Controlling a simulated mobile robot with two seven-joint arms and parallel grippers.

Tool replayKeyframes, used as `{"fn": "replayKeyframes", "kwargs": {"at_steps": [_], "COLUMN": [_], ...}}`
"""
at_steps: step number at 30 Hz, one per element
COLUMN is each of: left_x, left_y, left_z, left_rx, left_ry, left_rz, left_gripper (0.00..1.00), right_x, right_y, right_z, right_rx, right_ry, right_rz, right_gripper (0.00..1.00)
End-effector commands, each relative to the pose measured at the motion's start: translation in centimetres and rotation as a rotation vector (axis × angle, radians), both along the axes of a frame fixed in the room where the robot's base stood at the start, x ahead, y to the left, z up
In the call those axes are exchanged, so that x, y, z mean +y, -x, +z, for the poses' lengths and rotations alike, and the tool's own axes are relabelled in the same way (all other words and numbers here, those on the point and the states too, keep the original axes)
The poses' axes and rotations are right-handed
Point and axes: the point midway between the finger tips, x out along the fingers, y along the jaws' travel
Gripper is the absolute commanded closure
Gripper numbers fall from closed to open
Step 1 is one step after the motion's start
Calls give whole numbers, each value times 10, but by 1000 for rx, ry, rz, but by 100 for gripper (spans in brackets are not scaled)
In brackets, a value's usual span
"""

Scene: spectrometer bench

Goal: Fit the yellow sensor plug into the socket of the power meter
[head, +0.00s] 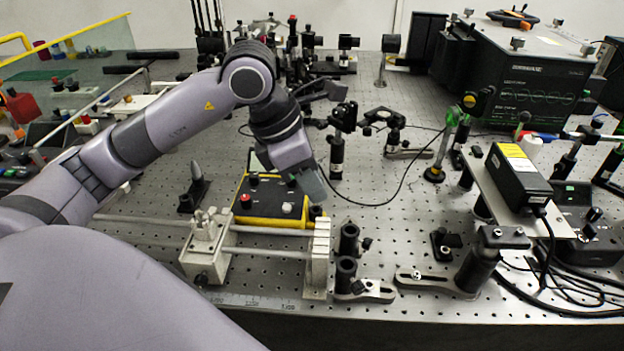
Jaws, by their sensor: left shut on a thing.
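The power meter (262,203) is a black-topped box with a yellow rim, a red knob and a pale knob, lying on the perforated bench near the middle. My left gripper (314,198) points down at the meter's right end, its fingers shut and partly hidden by the gripper body. The yellow sensor plug does not show clearly; it is hidden at the fingers. A thin black cable (385,203) runs from beside the gripper in a loop to the right. The meter's socket cannot be made out, nor whether the plug touches it. My right gripper is out of view.
A rail assembly with pale blocks (205,245) stands in front of the meter. Black post holders (347,240) stand at its right, and optic posts (337,150) behind. A black box on a raised plate (517,177) is at right.

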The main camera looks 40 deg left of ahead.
Motion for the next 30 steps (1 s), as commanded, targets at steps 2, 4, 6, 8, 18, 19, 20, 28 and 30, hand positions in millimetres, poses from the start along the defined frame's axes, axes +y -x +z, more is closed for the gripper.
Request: {"fn": "replayKeyframes", "kwargs": {"at_steps": [2,4,6,8,18,19,20,28,30], "left_x": [0,0,0,0,0,0,0,0,0], "left_y": [0,0,0,0,0,0,0,0,0], "left_z": [-1,-3,-6,-8,-18,-19,-20,-28,-29], "left_rx": [0,0,0,0,0,0,0,1,1], "left_ry": [0,0,0,0,0,0,0,-1,-1], "left_rz": [0,0,0,0,0,0,0,0,0], "left_gripper": [100,100,100,100,100,100,100,100,100], "right_x": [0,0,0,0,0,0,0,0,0], "right_y": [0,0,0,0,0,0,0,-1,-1], "right_z": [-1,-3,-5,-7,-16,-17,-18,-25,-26], "right_rx": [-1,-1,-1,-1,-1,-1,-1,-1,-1], "right_ry": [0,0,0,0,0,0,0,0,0], "right_rz": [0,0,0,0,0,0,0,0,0], "right_gripper": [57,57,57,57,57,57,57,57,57]}}
